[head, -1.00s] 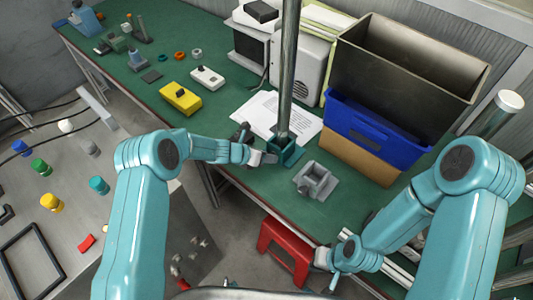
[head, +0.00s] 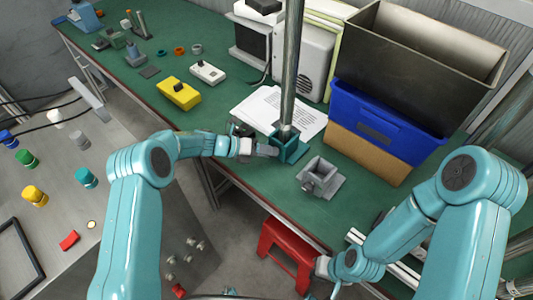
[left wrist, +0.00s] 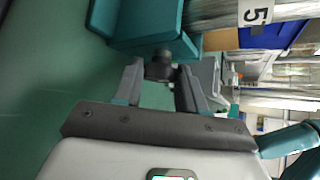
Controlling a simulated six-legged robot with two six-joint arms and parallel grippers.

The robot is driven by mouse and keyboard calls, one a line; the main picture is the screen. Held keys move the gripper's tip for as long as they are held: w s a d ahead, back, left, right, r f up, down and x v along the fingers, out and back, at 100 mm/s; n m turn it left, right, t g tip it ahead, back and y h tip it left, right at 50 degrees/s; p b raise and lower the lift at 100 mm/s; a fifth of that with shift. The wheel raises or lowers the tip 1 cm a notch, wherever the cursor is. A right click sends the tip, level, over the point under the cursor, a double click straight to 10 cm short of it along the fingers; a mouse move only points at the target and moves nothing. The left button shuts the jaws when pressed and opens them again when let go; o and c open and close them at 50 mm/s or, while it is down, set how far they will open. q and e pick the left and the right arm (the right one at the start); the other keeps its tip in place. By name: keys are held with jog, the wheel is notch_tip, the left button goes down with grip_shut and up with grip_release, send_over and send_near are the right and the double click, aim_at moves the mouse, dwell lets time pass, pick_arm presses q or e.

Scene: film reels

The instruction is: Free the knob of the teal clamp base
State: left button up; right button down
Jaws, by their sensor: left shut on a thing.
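The teal clamp base (head: 295,152) stands on the green bench with a metal pole (head: 290,70) rising from it. My left gripper (head: 268,150) reaches it from the left, at its near-left side. In the left wrist view, the dark knob (left wrist: 159,66) juts from the teal base (left wrist: 150,35), and my left fingers (left wrist: 158,85) are on either side of it, shut on it. The knob is hidden by the fingers in the head view. My right gripper (head: 323,268) hangs low beside the red stool; its jaws are too small to read.
A grey clamp base (head: 320,180) sits just right of the teal one. Paper sheets (head: 262,108) lie behind. A red stool (head: 288,250) stands below the bench edge.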

pick_arm(q)
jog(key=o, duration=1.1)
jog(key=shift+c, duration=0.2)
jog(key=b+v, duration=0.1)
jog(key=v, duration=1.5)
jog(key=shift+b, duration=0.4)
jog(key=shift+s+r, duration=0.1)
jog(key=shift+s, duration=0.05)
